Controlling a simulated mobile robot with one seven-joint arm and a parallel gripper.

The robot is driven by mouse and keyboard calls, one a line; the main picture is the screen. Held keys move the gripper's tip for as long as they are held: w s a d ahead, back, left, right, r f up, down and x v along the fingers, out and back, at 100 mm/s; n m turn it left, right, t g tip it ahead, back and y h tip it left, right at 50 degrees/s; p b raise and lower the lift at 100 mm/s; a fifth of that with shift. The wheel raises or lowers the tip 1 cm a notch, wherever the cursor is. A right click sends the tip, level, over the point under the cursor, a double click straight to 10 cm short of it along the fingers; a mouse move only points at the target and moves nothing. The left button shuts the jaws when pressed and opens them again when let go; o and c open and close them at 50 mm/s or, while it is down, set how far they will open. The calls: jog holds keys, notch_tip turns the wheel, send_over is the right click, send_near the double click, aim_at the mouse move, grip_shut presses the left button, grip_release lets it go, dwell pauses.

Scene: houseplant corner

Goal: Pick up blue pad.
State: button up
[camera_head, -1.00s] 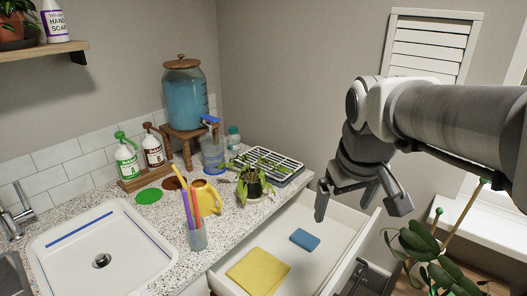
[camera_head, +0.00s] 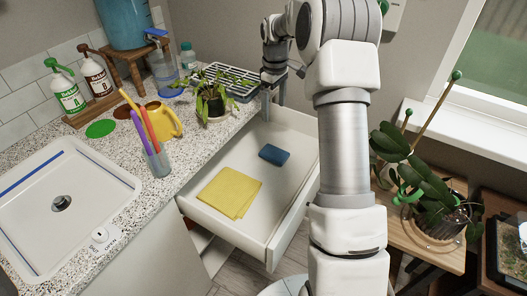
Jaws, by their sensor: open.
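The blue pad (camera_head: 274,155) is a small dark-blue rectangle lying flat in the open white drawer (camera_head: 236,231), toward its back. A folded yellow cloth (camera_head: 229,193) lies in front of it, to the left, apart from it. My gripper (camera_head: 273,102) is open and empty. My arm passes in front of the drawer's right side.
Potted plants (camera_head: 434,205) stand on a wooden surface at right.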

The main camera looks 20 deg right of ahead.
notch_tip(320, 180, down, 2)
jog(key=w, duration=0.1)
jog(key=b, duration=0.2)
send_over(274, 153)
jog(key=f, duration=1.2)
jog(key=shift+w+a+f, duration=0.15)
jog(key=shift+w+f, duration=0.1)
jog(key=shift+w, duration=0.05)
jog(key=shift+s+d+f+b, duration=0.15)
jog(key=shift+f+b, duration=0.05)
jog(key=shift+f, duration=1.15)
jog(key=shift+s+d+f+b, duration=0.1)
jog(key=shift+f+b, duration=0.1)
jog(key=shift+f, duration=1.15)
jog(key=shift+r, duration=0.1)
jog(key=c, duration=1.1)
notch_tip(274, 153, up, 10)
jog(key=shift+p, duration=0.75)
